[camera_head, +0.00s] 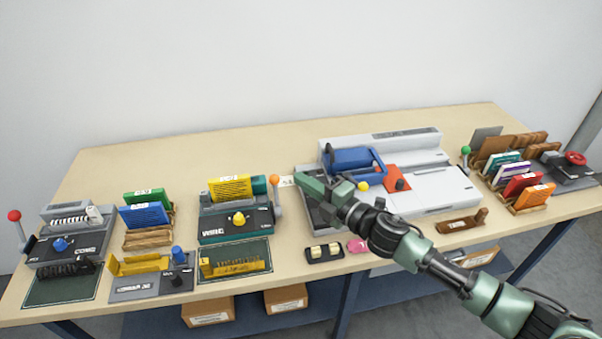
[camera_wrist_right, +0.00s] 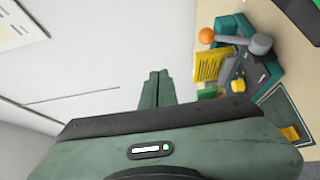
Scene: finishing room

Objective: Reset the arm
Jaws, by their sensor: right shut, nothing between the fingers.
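My right arm comes in from the lower right in the head view, over the bench. Its green gripper (camera_head: 303,181) is above the bench, between the wire binding machine (camera_head: 236,222) and the large grey machine with a blue carriage (camera_head: 353,164). In the wrist view the gripper's fingers (camera_wrist_right: 159,87) are together with nothing between them. The orange-knobbed lever (camera_head: 274,181) of the wire machine stands just left of the gripper in the head view. The orange knob (camera_wrist_right: 206,36) also shows in the wrist view, apart from the fingers. My left gripper is not in view.
A comb machine (camera_head: 75,241) with a red-knobbed lever stands at the far left. Green and blue booklets (camera_head: 144,215) sit in a wooden rack beside it. More booklets stand in racks (camera_head: 522,190) at the right. The bench's back strip (camera_head: 200,145) is clear.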

